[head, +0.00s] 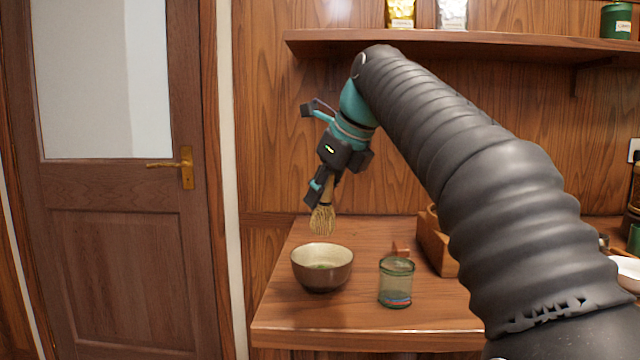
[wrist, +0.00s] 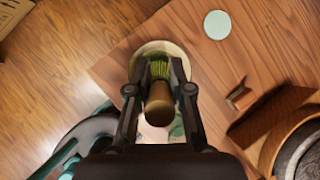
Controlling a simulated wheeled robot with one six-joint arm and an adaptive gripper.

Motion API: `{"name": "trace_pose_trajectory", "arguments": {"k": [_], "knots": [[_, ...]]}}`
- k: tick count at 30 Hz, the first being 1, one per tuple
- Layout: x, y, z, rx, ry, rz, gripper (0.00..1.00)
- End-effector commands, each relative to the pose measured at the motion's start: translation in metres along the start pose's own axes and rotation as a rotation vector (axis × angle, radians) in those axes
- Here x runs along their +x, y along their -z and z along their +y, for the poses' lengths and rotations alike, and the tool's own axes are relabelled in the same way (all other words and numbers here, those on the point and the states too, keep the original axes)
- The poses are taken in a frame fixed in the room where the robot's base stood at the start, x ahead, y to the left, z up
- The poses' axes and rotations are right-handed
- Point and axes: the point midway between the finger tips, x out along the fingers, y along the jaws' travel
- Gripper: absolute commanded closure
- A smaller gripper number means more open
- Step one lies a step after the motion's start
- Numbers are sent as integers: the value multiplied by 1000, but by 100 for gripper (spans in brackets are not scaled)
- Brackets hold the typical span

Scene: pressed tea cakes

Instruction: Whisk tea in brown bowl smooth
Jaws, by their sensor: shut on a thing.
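The brown bowl (head: 322,277) stands on the left part of the wooden counter, with a pale inside and a little green at its bottom. My gripper (head: 318,190) is shut on a bamboo whisk (head: 322,219), tines down. The whisk is above the bowl and apart from it, slightly tilted. In the wrist view the whisk's handle (wrist: 159,104) sits between the two fingers of my gripper (wrist: 157,90). The bowl's pale rim (wrist: 140,57) shows behind it there, and the whisk and fingers hide much of the bowl.
A shelf (head: 450,41) with bags and a green tin (head: 616,21) hangs above. The counter's front-left corner is clear.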

Motion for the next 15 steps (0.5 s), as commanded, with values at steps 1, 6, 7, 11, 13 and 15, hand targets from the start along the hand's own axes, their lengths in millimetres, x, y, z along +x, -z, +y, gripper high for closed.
{"name": "trace_pose_trajectory", "arguments": {"k": [1,6,7,11,13,15], "knots": [[2,3,1,1,0,1,97],[12,13,3,1,1,0,97],[14,14,3,1,0,1,97],[20,21,5,1,0,1,97],[23,24,6,2,0,1,97],[27,25,5,1,0,1,97]]}}
